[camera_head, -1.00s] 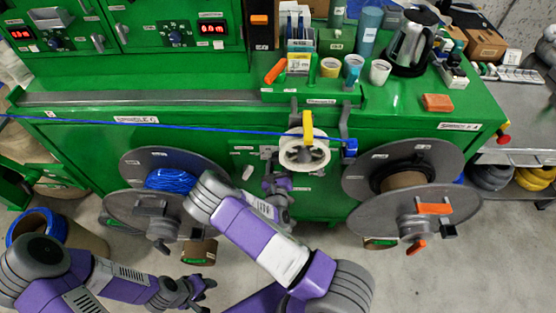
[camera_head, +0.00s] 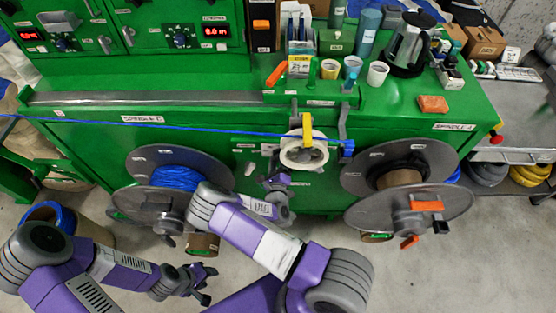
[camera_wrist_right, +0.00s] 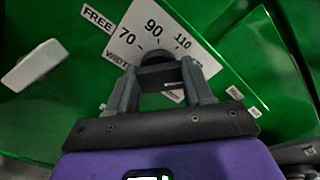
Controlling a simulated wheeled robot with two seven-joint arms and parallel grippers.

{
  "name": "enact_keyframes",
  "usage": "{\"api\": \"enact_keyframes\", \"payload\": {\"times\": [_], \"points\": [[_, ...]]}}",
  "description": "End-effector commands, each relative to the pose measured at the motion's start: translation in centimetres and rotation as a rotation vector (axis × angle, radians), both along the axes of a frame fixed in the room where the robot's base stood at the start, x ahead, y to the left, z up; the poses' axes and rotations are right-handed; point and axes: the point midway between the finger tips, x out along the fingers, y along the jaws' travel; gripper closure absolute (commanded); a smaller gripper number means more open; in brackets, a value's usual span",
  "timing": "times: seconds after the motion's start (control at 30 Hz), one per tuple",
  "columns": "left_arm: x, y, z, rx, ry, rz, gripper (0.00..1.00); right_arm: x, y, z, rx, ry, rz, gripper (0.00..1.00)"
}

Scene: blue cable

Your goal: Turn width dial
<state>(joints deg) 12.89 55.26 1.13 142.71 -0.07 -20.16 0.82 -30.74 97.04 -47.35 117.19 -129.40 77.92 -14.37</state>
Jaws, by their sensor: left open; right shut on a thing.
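The width dial (camera_wrist_right: 167,70) is a dark knob in front of a white scale plate (camera_wrist_right: 150,32) marked 70, 90 and 110 on the green machine front. In the right wrist view my right gripper (camera_wrist_right: 165,84) is shut on the dial, with a finger on each side of it. The fingers hide part of the knob and plate. In the head view my right gripper (camera_head: 278,184) is at the machine front, below the white roller (camera_head: 303,163), and the dial is too small to tell. My left gripper (camera_head: 206,284) is open and empty over the floor at lower left.
A left spool (camera_head: 140,203) with blue cable and a right spool (camera_head: 408,167) flank my right gripper. A taut blue cable (camera_head: 85,120) runs across the machine front. A white lever (camera_wrist_right: 35,65) is left of the plate. Cups and a kettle (camera_head: 405,45) stand on top.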

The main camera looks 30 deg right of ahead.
Motion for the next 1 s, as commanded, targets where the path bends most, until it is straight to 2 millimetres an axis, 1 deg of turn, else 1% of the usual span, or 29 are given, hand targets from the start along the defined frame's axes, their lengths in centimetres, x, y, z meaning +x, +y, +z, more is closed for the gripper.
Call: {"api": "enact_keyframes", "payload": {"times": [0.27, 0.3, 0.43, 0.47, 0.77, 0.87, 1.0], "points": [[0.0, 0.0, 0.0, 0.0, 0.0, 0.0, 0.54, -0.1, 0.0, -0.2, 0.002, 0.005, -0.003, 0.79], [0.0, 0.0, 0.0, 0.0, 0.0, 0.0, 0.54, -0.1, 0.0, -0.2, 0.002, 0.005, -0.003, 0.46], [0.0, 0.0, 0.0, 0.0, 0.0, 0.0, 0.54, -0.1, 0.0, -0.1, 0.001, 0.004, -0.002, 0.26], [0.0, 0.0, 0.0, 0.0, 0.0, 0.0, 0.54, -0.1, 0.0, -0.1, 0.001, 0.002, -0.002, 0.23], [0.0, 0.0, 0.1, 0.0, 0.0, 0.0, 0.54, -0.2, 0.1, 0.0, 0.001, 0.002, -0.001, 0.23], [0.0, 0.0, 0.3, 0.0, 0.0, 0.0, 0.54, -1.1, 0.6, 0.0, 0.001, 0.003, -0.001, 0.23], [0.0, 0.0, 0.8, 0.0, 0.0, 0.0, 0.54, -3.1, 1.9, 0.0, 0.001, 0.005, 0.002, 0.23]]}}
